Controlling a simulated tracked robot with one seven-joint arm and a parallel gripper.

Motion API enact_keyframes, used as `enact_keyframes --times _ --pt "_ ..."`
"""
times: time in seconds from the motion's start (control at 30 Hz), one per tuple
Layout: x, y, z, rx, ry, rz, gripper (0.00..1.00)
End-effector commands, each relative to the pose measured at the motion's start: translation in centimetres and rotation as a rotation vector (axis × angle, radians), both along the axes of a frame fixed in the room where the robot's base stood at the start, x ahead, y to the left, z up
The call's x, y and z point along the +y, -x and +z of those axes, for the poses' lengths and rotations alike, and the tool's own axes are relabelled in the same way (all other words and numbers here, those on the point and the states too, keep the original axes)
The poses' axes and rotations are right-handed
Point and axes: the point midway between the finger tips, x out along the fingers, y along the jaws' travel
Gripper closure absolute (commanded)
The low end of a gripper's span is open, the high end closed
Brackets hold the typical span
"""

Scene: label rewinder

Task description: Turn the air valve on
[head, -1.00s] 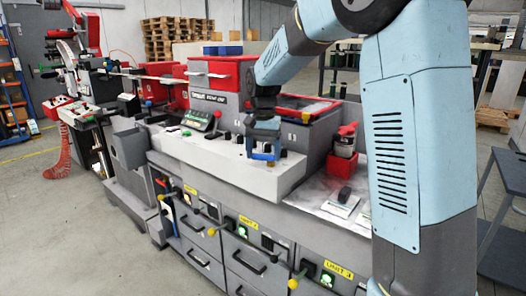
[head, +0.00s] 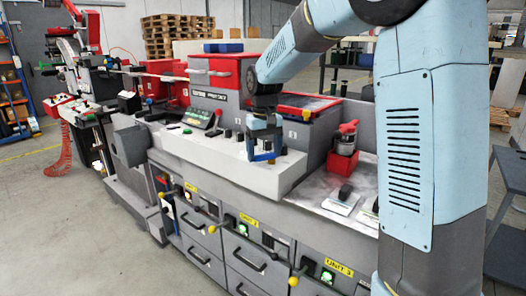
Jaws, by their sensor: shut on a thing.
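My gripper (head: 263,157) points down at the light grey top deck (head: 220,153) of the label rewinder, near its front right part. Its blue fingers are low at the deck and close around something small. What they hold is mostly hidden by the fingers; from its place it seems to be the air valve's handle, but its shape and angle cannot be made out. Small dark knobs stand on the deck to the left of the gripper (head: 239,137). My arm reaches in from the right.
A control panel with a screen (head: 197,118) stands left on the deck. A red-topped canister (head: 345,137) and black-handled tools (head: 345,193) are on the lower shelf at right. Yellow-tipped levers (head: 293,281) stick out from the front.

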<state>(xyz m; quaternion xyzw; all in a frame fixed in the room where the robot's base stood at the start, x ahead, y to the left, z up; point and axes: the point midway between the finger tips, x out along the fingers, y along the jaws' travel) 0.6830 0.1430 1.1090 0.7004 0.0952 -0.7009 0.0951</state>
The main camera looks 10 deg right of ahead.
Motion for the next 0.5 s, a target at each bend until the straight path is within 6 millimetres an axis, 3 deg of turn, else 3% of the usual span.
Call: enact_keyframes --times 0.43,0.47,0.5 --pt "0.01 -0.04 0.11 -0.003 0.000 0.013 0.49" --pt "0.01 -0.04 0.11 -0.003 0.000 0.013 0.17" --pt "0.01 -0.04 0.10 -0.003 0.000 0.012 0.13"
